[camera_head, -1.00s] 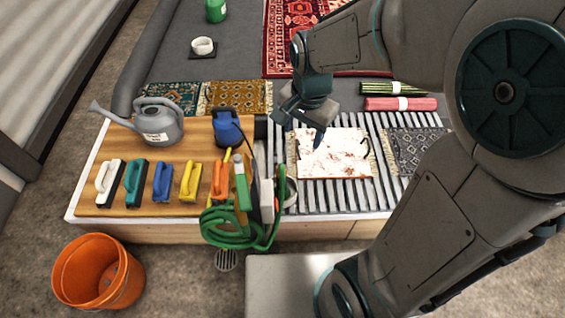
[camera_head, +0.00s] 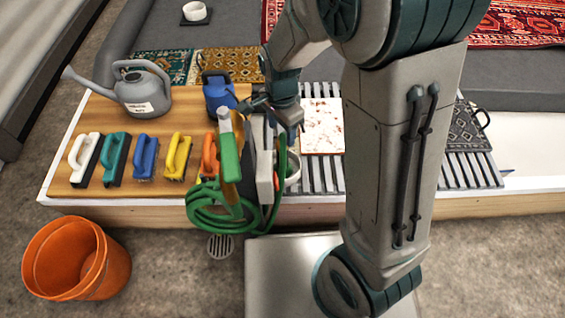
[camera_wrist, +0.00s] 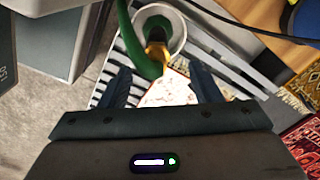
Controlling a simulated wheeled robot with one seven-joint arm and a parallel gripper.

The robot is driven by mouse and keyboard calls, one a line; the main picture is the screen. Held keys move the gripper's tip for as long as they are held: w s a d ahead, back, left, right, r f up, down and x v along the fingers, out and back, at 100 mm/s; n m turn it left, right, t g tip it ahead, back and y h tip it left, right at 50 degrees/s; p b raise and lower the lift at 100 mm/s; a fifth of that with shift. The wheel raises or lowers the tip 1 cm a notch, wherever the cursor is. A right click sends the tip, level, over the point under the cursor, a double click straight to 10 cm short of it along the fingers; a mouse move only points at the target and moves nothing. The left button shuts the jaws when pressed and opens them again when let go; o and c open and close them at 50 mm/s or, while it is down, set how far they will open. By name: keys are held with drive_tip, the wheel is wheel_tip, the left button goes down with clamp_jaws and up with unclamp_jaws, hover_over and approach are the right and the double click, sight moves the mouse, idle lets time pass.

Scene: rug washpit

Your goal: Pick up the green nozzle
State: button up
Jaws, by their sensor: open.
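A green handle-like piece (camera_head: 229,158), which looks like the nozzle, stands upright at the table's front edge, with coiled green hose (camera_head: 215,218) below it. In the wrist view a curved green length (camera_wrist: 137,50) runs beside a pale ring (camera_wrist: 183,35), with a brass-coloured part (camera_wrist: 156,40) inside the ring. I cannot tell whether this is the same nozzle. My gripper (camera_wrist: 162,84) is open and empty, with the ring and green length ahead of its fingers. In the head view my gripper (camera_head: 284,116) is above and right of the green handle, apart from it.
A white box (camera_head: 264,178) and the ring holder (camera_head: 293,172) are close beside the hose. Several brushes (camera_head: 145,157), a watering can (camera_head: 143,92) and a blue container (camera_head: 218,95) stand on the board. A stained white piece (camera_head: 322,128) lies on the slats. An orange bucket (camera_head: 75,260) is on the floor.

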sight(282, 138)
drive_tip(key=shift+s+f+b, duration=0.15)
drive_tip(key=shift+f+b, duration=0.8)
drive_tip(key=shift+f, duration=0.6)
drive_tip(key=shift+s+f+b, duration=0.15)
drive_tip(key=shift+f+b, duration=0.75)
drive_tip(key=shift+f, duration=0.65)
drive_tip(key=shift+r, duration=0.1)
drive_tip(key=c, duration=1)
